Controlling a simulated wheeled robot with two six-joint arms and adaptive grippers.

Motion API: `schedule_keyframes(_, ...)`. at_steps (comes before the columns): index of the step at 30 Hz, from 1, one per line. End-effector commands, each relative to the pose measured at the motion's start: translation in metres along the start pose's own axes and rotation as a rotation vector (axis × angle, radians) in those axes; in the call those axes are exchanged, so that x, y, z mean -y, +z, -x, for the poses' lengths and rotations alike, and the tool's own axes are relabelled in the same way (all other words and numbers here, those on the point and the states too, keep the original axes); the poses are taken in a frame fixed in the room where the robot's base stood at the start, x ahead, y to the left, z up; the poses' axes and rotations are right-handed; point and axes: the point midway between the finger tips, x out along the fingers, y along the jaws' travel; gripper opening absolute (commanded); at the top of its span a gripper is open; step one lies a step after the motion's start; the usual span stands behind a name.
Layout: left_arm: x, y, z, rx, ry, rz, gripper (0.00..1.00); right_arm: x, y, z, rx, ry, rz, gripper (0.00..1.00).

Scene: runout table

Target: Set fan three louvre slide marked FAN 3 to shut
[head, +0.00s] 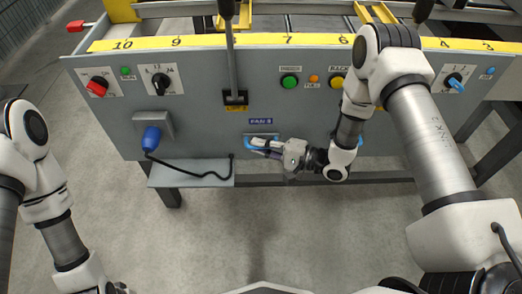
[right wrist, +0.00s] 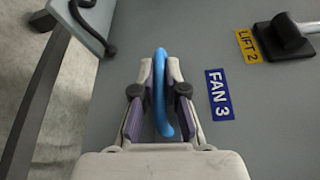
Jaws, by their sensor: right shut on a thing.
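The louvre slide's blue handle (right wrist: 160,90) is a loop on the grey panel, beside the blue FAN 3 label (right wrist: 219,95) in the right wrist view. In the head view the handle (head: 252,143) lies just below the FAN 3 label (head: 261,121). My right gripper (right wrist: 160,68) is shut on the handle, one finger on each side of it. In the head view the right gripper (head: 262,147) hides part of the slide and its track. My left arm is at the left edge of the head view, and its gripper is not clearly shown.
A lever (head: 233,70) marked LIFT 2 rises above the label. Left of the handle are a blue plug (head: 151,138), a black cable (head: 195,174) and a small shelf (head: 188,180). Green (head: 289,82) and yellow (head: 336,82) buttons sit to the upper right. The floor in front is clear.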

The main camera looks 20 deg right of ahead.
Motion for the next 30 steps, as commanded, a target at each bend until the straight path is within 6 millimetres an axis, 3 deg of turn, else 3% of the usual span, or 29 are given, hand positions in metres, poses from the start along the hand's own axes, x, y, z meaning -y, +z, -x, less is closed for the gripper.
schedule_keyframes(2,0.000,0.000,0.000,0.000,0.000,0.000,0.41,0.000,0.000,0.000,-0.001,0.001,0.000,0.00)
schedule_keyframes(3,0.000,0.000,0.000,0.000,0.000,0.000,0.41,0.000,0.000,0.000,-0.001,0.001,0.000,0.22)
schedule_keyframes(4,0.000,0.000,0.000,0.000,0.000,0.000,0.41,0.000,0.000,0.000,-0.001,0.001,0.000,0.33)
schedule_keyframes(5,0.000,0.000,0.000,0.000,0.000,0.000,0.41,0.000,0.000,0.000,-0.001,0.001,0.000,0.37)
schedule_keyframes(13,0.000,0.000,0.000,0.000,0.000,0.000,0.41,0.000,0.000,0.001,-0.001,0.001,-0.001,0.37)
schedule_keyframes(17,0.000,0.000,0.000,0.000,0.000,0.000,0.41,0.000,-0.001,0.011,-0.004,0.000,-0.003,0.37)
schedule_keyframes(30,0.000,0.000,0.000,0.000,0.000,0.000,0.41,0.001,-0.001,0.108,-0.006,-0.002,-0.002,0.37)
